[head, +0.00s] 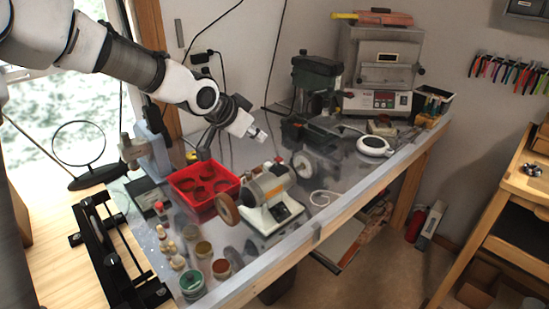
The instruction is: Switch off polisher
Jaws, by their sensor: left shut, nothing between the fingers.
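The polisher (268,188) stands on the metal-topped workbench (340,180). My right gripper is not in view.
A red tray (204,168) with round items sits left of the polisher. Several small jars (193,284) and bottles stand at the front left. A white round device (374,146), a green drill press (316,82) and a furnace (380,75) stand to the right and back.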

